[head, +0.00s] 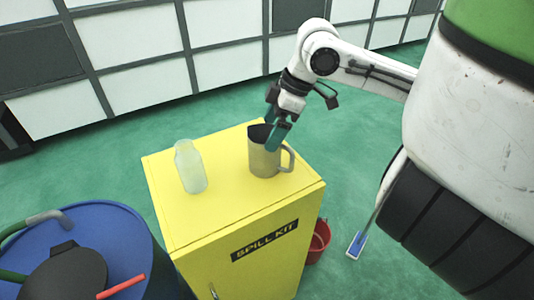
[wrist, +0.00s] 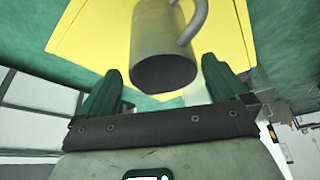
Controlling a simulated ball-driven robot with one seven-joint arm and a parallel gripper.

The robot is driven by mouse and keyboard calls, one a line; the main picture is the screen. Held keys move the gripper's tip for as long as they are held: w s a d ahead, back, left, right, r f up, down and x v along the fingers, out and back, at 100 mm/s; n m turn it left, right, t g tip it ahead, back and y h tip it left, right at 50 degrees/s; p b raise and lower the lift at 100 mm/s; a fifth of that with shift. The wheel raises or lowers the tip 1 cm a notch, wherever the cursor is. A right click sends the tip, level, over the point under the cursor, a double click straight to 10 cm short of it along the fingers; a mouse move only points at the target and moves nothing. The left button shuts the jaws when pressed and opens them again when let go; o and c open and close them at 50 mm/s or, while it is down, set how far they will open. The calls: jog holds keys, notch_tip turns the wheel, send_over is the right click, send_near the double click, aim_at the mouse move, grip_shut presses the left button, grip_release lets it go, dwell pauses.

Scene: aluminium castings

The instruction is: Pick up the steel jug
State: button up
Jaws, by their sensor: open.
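The steel jug (head: 264,158) stands upright on top of the yellow spill kit cabinet (head: 225,215), near its back right, with its handle to the right. My gripper (head: 272,132) is open above the jug, its teal fingers at the jug's rim. In the wrist view the jug (wrist: 163,40) lies ahead between the two fingers (wrist: 162,85), its dark open mouth facing the camera and its handle at upper right. From these views I cannot tell whether a finger touches the jug.
A pale translucent bottle (head: 190,167) stands on the cabinet left of the jug. A blue drum (head: 110,225) with a dark lid and a red bar is at lower left. A red bucket (head: 318,242) and a blue mop head (head: 356,245) are on the green floor right of the cabinet.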

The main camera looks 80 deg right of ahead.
aim_at(272, 155)
jog(key=shift+p+x, duration=0.5)
jog(key=shift+x, duration=2.25)
jog(key=shift+s, duration=0.2)
jog(key=shift+c, duration=0.5)
jog(key=c, duration=0.8)
